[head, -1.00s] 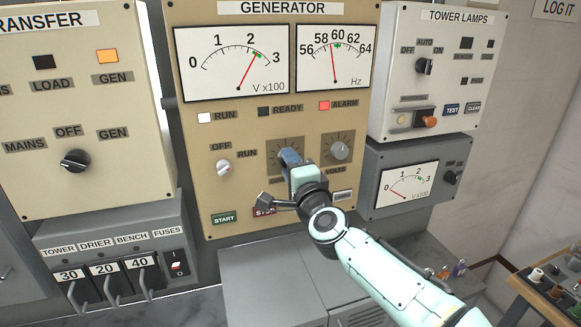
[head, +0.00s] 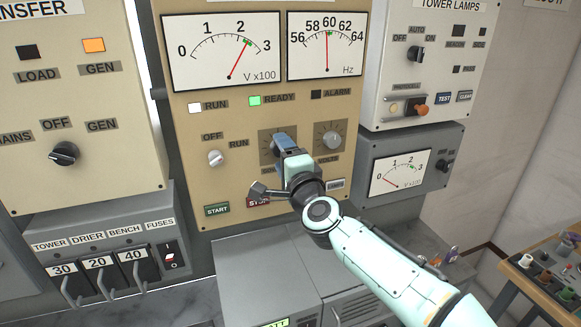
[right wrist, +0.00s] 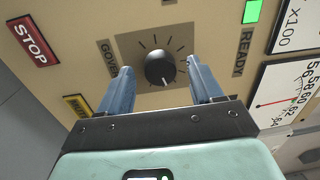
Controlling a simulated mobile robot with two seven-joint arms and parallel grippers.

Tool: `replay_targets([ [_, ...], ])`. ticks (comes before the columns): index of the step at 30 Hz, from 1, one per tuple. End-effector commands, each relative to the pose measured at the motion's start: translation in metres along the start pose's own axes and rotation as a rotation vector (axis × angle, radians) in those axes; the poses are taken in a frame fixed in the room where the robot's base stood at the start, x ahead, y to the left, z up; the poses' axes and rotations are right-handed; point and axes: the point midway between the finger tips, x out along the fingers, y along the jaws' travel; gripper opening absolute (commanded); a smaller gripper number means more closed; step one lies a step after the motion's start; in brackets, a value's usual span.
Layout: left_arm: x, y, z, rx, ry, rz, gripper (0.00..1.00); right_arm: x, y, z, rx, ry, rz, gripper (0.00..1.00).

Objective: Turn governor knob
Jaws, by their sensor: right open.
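The governor knob (right wrist: 160,67) is a round dark knob with a white pointer mark on a grey scale plate (right wrist: 130,45). In the right wrist view it lies between and just beyond the two blue fingers of my right gripper (right wrist: 157,90), which is open with a gap on each side of the knob. In the head view my right gripper (head: 281,147) reaches up to the generator panel (head: 190,180) and hides most of the knob. The Hz meter (head: 325,45) needle points at about 60, in the green mark. My left gripper is not in view.
The volts knob (head: 331,139) sits close to the right of my gripper. The READY lamp (head: 255,101) is green, and the ALARM lamp (head: 316,94) is dark. The START button (head: 216,209) and STOP button (head: 258,201) are below. A grey meter box (head: 445,145) stands to the right.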

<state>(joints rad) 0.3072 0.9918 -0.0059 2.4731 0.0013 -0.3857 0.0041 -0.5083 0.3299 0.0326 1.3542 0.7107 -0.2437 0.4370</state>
Motion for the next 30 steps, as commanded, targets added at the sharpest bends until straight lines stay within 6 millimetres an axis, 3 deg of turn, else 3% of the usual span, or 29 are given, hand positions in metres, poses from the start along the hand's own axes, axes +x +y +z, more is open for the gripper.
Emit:
replay_targets([
  [9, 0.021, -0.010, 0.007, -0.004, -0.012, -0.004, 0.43, -0.061, 0.002, 0.000, 0.002, 0.000, -0.001, 0.65],
  [18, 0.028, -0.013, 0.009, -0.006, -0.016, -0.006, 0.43, -0.116, 0.001, 0.000, 0.000, 0.000, -0.001, 0.65],
  [23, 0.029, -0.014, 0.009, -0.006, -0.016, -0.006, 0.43, -0.128, 0.001, 0.000, 0.001, 0.000, 0.000, 0.65],
  [30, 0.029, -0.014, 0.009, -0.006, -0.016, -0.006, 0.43, -0.130, 0.001, 0.000, 0.001, -0.001, 0.001, 0.65],
])
